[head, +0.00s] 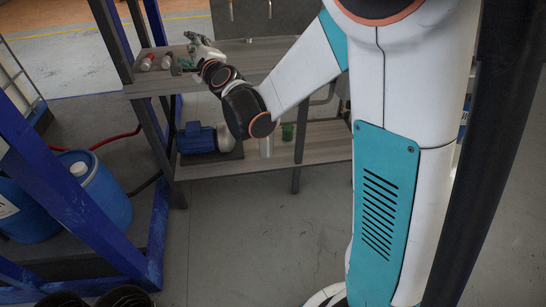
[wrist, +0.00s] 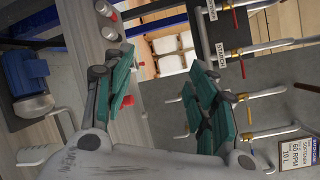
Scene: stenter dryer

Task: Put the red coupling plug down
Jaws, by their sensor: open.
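My gripper (head: 194,46) is over the left end of the grey bench top (head: 262,57) in the head view. In the wrist view its two teal fingers (wrist: 163,95) stand wide apart with nothing held between them. A red piece (wrist: 127,101), likely the red coupling plug, shows beside the inner side of the left finger, partly hidden by it; I cannot tell whether they touch.
Blue frame posts (head: 60,165) and blue drums (head: 98,190) are at the left. Wall pipes with red valve handles (wrist: 245,56) are at the wrist view's right.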

